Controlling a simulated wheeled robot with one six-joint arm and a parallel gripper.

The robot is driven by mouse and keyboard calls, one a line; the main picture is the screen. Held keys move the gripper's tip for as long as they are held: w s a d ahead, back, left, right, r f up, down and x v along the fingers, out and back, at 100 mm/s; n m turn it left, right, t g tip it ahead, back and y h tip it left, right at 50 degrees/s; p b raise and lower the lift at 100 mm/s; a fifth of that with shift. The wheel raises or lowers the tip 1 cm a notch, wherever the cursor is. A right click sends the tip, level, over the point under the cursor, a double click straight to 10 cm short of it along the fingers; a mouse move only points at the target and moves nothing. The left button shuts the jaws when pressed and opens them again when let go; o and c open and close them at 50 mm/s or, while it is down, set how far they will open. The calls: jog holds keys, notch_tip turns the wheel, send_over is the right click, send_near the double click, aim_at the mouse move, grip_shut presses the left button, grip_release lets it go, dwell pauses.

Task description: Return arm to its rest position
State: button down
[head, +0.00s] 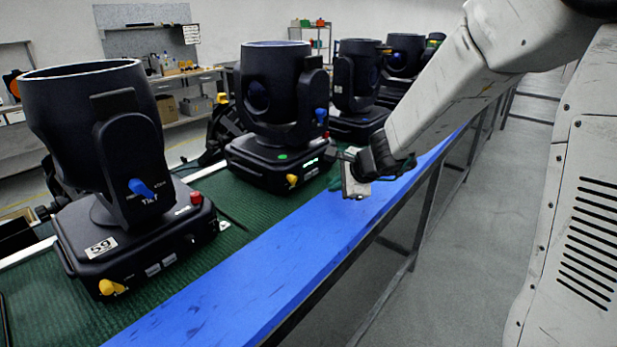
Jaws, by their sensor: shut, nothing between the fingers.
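My arm reaches in from the upper right. My gripper (352,188) hangs at its end over the blue edge strip (290,250) of the bench, in front of the second par can (275,95). It is shut with nothing in it. The nearest par can (95,150), a black moving-head light with a blue knob (141,188), a red knob (196,198) and a yellow knob (111,287), stands upright at the left. The second one has a green light on its base. I cannot tell the gap between gripper and bench.
More black par cans (357,80) stand in a row farther back on the green mat (235,205). A dark metal frame (425,215) carries the bench. Bare grey floor (460,270) lies to its right. A workbench (185,78) and a shelf (318,40) stand at the back.

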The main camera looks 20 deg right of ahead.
jog(key=s+a+r+n+g+y, duration=0.1)
jog(key=s+a+r+n+g, duration=0.15)
jog(key=s+r+n, duration=0.4)
jog(key=s+a+r+n+g+y, duration=0.1)
jog(key=s+a+r+n, duration=0.25)
jog(key=s, duration=0.55)
jog(key=s+d+n+g+h, duration=0.1)
jog(key=s+d+n, duration=0.3)
jog(key=s, duration=0.6)
jog(key=s+d+n+g+h, duration=0.2)
jog(key=s+d+n+h, duration=0.2)
jog(key=s, duration=0.6)
jog(key=shift+s+d+f+n+h, duration=0.15)
jog(key=shift+s+f+n+h, duration=0.15)
jog(key=shift+s+f+n, duration=0.1)
